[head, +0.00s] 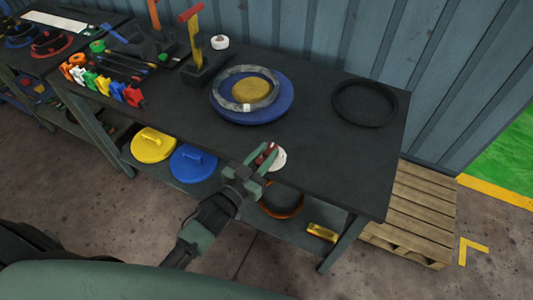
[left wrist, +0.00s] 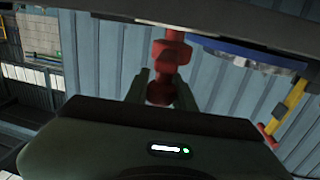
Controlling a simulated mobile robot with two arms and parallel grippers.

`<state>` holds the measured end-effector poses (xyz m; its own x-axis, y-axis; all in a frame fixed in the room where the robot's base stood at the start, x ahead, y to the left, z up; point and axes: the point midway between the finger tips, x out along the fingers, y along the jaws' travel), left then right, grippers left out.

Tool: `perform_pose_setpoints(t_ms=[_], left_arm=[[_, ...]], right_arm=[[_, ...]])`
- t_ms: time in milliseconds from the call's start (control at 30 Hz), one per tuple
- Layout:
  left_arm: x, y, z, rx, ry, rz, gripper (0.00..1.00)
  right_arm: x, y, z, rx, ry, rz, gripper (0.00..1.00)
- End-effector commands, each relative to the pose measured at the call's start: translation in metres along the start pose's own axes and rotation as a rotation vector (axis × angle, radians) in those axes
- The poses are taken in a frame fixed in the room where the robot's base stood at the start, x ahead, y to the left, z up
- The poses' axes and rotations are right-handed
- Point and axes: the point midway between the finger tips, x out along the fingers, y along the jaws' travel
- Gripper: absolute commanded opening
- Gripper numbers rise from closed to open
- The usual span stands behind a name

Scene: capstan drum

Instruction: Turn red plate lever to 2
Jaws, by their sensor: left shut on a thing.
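My left gripper (head: 262,158) is at the front edge of the dark workbench, its two green fingers shut around a small red piece (head: 267,153). This piece looks like the red plate lever. It stands by a small white round plate (head: 279,160) on the bench top, partly hidden by the gripper. In the left wrist view the knobbly red lever (left wrist: 164,82) sits between the fingers and reaches to the dark surface at the top of the picture. No number marks can be read. My right gripper is not in view.
The dark bench (head: 335,150) is bare around the gripper's right. A blue disc (head: 275,112) with a grey ring lies behind, and a black ring (head: 364,102) at the right. A yellow lever with red handle (head: 193,35) stands at the back. A wooden pallet (head: 415,205) lies right.

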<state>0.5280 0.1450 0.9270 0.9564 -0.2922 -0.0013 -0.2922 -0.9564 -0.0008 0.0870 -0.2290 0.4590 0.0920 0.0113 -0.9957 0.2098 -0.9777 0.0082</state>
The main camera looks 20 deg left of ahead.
Motion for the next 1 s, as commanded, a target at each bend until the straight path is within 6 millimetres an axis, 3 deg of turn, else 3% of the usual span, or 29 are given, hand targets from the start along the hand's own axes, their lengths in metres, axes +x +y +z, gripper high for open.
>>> perform_pose_setpoints(t_ms=[333, 367, 433, 767, 1000], left_arm=[[0.001, -0.001, -0.002, 0.0, 0.004, -0.003, 0.0], [0.001, -0.001, -0.002, 0.0, 0.004, -0.003, 0.28], [0.001, -0.001, -0.002, 0.0, 0.004, -0.002, 0.47], [-0.001, -0.001, -0.001, 0.0, 0.002, -0.002, 0.47], [-0.033, 0.0, 0.003, 0.0, -0.001, -0.002, 0.47]], right_arm=[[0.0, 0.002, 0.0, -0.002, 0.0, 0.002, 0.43], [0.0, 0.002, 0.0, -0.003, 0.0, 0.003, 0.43], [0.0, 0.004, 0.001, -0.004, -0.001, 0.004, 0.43], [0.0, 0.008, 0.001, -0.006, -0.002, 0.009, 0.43], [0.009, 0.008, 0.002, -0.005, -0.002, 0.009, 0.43]])
